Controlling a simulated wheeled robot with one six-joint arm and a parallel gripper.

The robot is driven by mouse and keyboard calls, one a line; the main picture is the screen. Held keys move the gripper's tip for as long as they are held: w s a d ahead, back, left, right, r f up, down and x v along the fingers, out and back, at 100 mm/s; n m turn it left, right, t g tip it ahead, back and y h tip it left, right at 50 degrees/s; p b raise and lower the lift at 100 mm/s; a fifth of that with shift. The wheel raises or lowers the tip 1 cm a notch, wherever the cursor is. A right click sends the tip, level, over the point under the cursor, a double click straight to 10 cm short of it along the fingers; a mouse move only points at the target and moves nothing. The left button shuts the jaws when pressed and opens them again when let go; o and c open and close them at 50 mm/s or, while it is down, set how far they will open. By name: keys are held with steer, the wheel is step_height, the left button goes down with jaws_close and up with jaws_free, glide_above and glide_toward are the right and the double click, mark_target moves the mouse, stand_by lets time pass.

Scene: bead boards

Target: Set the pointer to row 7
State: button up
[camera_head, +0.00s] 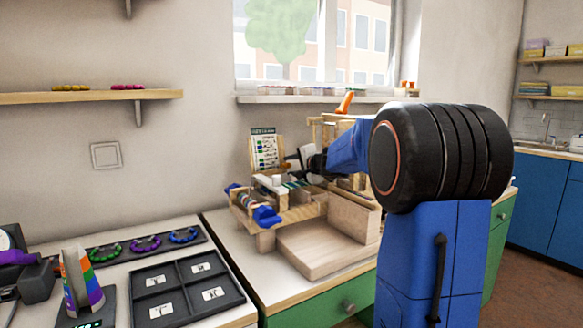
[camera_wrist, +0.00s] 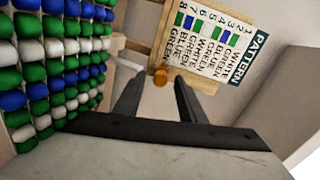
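The pattern card (camera_wrist: 208,42) stands on a wooden board in the wrist view, turned sideways, with numbered rows of colour words and coloured squares. An orange-brown knob (camera_wrist: 161,76), which looks like the pointer's, sits at the card's lower left edge, near the row 8 end. Which row it marks is not clear. My gripper (camera_wrist: 158,84) is open, its two dark fingers on either side of the knob in the picture, with no clear contact. In the head view the card (camera_head: 264,148) stands behind the bead loom, and my gripper (camera_head: 298,158) is just right of it.
Rows of green, white and blue beads (camera_wrist: 55,65) lie close on the left in the wrist view. The wooden loom (camera_head: 290,213) has blue clamps. A black sorting tray (camera_head: 186,290) and bead strings (camera_head: 145,245) lie on the left counter. A wooden tray (camera_head: 310,255) is empty.

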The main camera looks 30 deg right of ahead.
steer(key=shift+w, duration=0.15)
jaws_close()
steer(key=shift+w+r, duration=0.15)
steer(key=shift+r, duration=0.7)
jaws_free()
steer(key=v, duration=0.7)
steer(key=shift+s, duration=0.25)
